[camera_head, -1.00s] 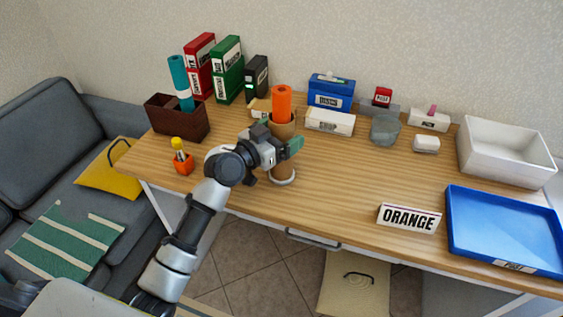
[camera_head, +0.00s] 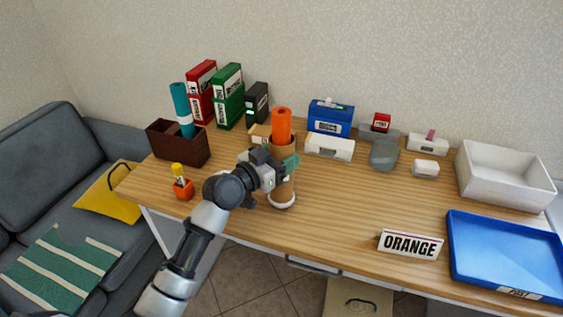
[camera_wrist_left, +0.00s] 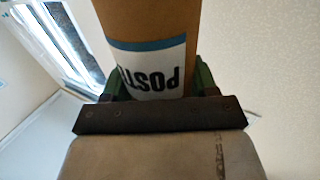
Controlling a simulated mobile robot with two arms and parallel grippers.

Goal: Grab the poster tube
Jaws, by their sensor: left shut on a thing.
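The poster tube (camera_head: 284,155) is a brown cylinder with an orange roll (camera_head: 281,125) sticking out of its top and a pale ring at its foot. It stands upright by the middle of the desk; whether its foot touches the desk is hard to tell. My left gripper (camera_head: 285,173) is shut on the tube's middle, green fingers on its sides. In the left wrist view, the tube (camera_wrist_left: 150,25) fills the space between the fingers, with a white, blue-edged label (camera_wrist_left: 150,65) appearing upside down. My right gripper is not in view.
A brown box (camera_head: 178,148) with a teal roll and several binders stand behind left. An orange holder (camera_head: 183,188) is at the left. A grey bowl (camera_head: 384,153), an ORANGE sign (camera_head: 410,244), a blue tray (camera_head: 505,256) and a white bin (camera_head: 505,180) are to the right.

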